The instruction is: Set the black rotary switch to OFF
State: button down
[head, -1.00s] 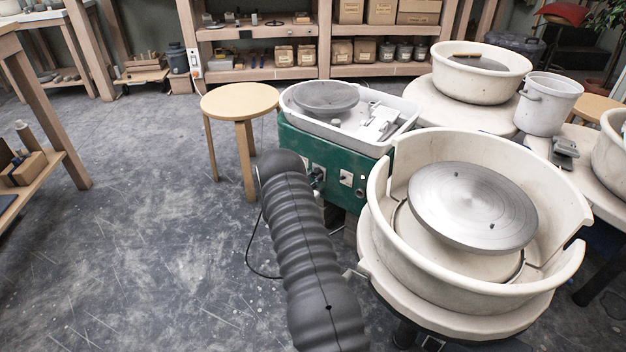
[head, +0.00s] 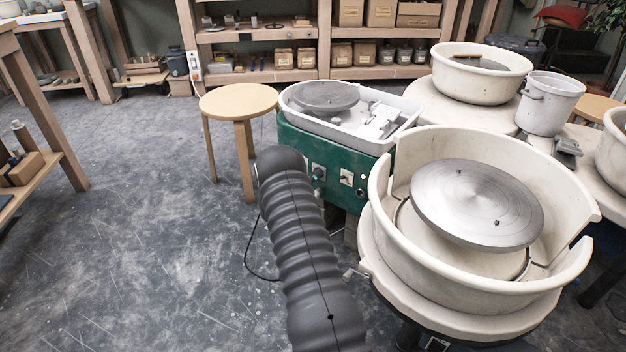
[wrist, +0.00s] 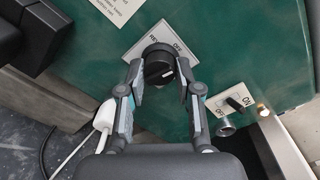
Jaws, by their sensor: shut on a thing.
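The black rotary switch (wrist: 157,64) is a round knob on a white plate (wrist: 136,50) on the green panel in the wrist view. The plate is printed with OFF on its right side and with other lettering that looks like REV. A pale line shows on the knob's face, but I cannot tell for sure which label it points to. My gripper (wrist: 160,76) is shut on the knob, one finger on each side. In the head view the switch (head: 318,173) shows small and dark on the green wheel housing, just right of my arm, which hides the gripper.
A toggle switch (wrist: 236,104) marked ON and OFF sits right of the knob, with a metal fitting (wrist: 226,126) below it. A white plug (wrist: 104,116) with a cable is at left. A wooden stool (head: 238,103) and the big cream basin (head: 392,250) flank my arm. Floor at left is open.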

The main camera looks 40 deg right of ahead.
jog(key=shift+w+n, duration=0.1)
jog(key=shift+n, duration=0.7)
jog(key=shift+r, duration=0.1)
jog(key=c, duration=0.8)
grip_release()
jog(key=v, duration=1.2)
